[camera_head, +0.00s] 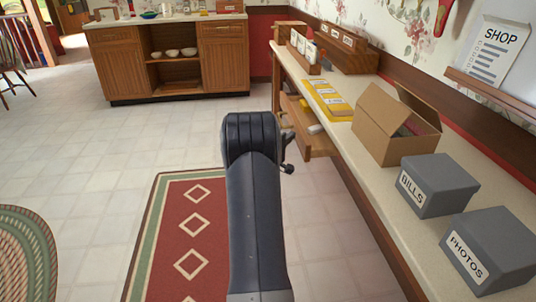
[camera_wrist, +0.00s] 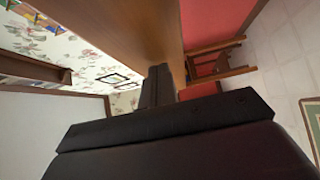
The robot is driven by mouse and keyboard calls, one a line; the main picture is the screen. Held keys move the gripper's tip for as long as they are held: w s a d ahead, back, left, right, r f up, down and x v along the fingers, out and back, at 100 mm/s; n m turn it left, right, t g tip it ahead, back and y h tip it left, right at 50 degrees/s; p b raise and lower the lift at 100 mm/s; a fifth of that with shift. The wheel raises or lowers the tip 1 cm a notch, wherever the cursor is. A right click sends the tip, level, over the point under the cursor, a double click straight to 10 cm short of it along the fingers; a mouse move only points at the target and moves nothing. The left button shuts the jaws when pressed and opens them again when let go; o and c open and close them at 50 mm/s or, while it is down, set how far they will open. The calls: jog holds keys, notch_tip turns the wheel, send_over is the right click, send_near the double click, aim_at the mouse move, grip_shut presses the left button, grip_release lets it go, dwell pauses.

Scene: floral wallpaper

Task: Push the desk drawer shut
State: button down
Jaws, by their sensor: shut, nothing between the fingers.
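The desk (camera_head: 357,172) runs along the right wall in the head view. Its wooden drawer (camera_head: 318,146) is pulled out under the desk top, with small pale items partly visible inside. My gripper (camera_head: 288,157) is small and partly hidden behind my dark arm, just left of the drawer's front. I cannot tell whether it touches the drawer. In the wrist view, my gripper (camera_wrist: 158,82) is shut and empty, close to a brown wooden surface (camera_wrist: 125,30); I cannot tell which part of the desk that is.
On the desk top stand an open cardboard box (camera_head: 385,135), a grey BILLS box (camera_head: 440,185), a grey PHOTOS box (camera_head: 495,250) and a yellow tray (camera_head: 322,98). A red rug (camera_head: 190,235) lies on the floor. A wooden cabinet (camera_head: 125,70) stands at the back.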

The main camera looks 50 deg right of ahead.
aim_at(319, 138)
jog(key=s+d+b, duration=0.6)
jog(key=s+d, duration=0.1)
jog(key=shift+s+d+f+b, duration=0.2)
jog(key=shift+s+d+b, duration=0.05)
jog(key=shift+d+b, duration=0.1)
jog(key=shift+s+d+r+b, duration=0.1)
jog(key=shift+s+d+b, duration=0.25)
jog(key=shift+s, duration=0.05)
jog(key=shift+s+d+r, duration=0.1)
jog(key=shift+s+r, duration=0.05)
jog(key=shift+w, duration=0.2)
jog(key=w+a, duration=0.1)
jog(key=a, duration=0.1)
jog(key=w+a+b, duration=0.1)
jog(key=shift+w+a, duration=0.35)
jog(key=shift+w, duration=0.05)
jog(key=a+p, duration=0.1)
jog(key=a, duration=0.8)
jog(key=shift+a, duration=0.2)
